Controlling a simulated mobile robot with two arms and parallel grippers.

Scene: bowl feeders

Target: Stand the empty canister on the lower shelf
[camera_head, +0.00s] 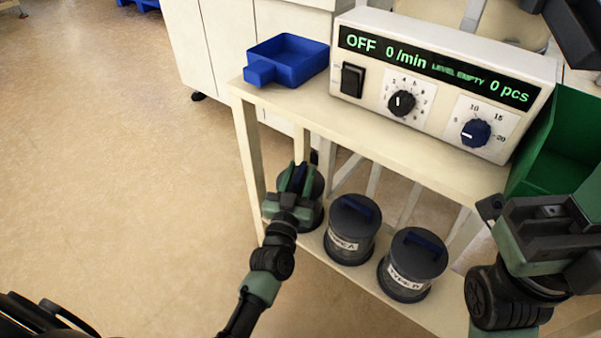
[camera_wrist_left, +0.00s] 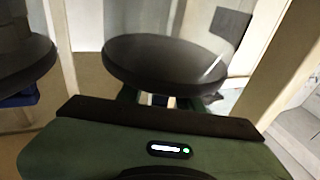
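The leftmost canister (camera_head: 312,214), with a dark lid, appears upright on the left end of the lower shelf (camera_head: 330,262). Its body looks clear grey in the left wrist view (camera_wrist_left: 150,18), where its dark lid (camera_wrist_left: 165,60) shows too. My left gripper (camera_head: 297,180) is over this lid. Its green fingers look apart, on either side of the blue handle; contact with the handle cannot be told. The gripper hides much of the canister. My right gripper (camera_head: 490,207) is at the right, beside the green bin, with its fingers mostly hidden.
Two labelled canisters, one type A (camera_head: 350,232) and another (camera_head: 412,268), stand to the right on the same shelf. Above are a blue scoop tray (camera_head: 288,62) and a control box (camera_head: 440,80) reading OFF and level empty. A green bin (camera_head: 560,140) is at right. The floor at left is clear.

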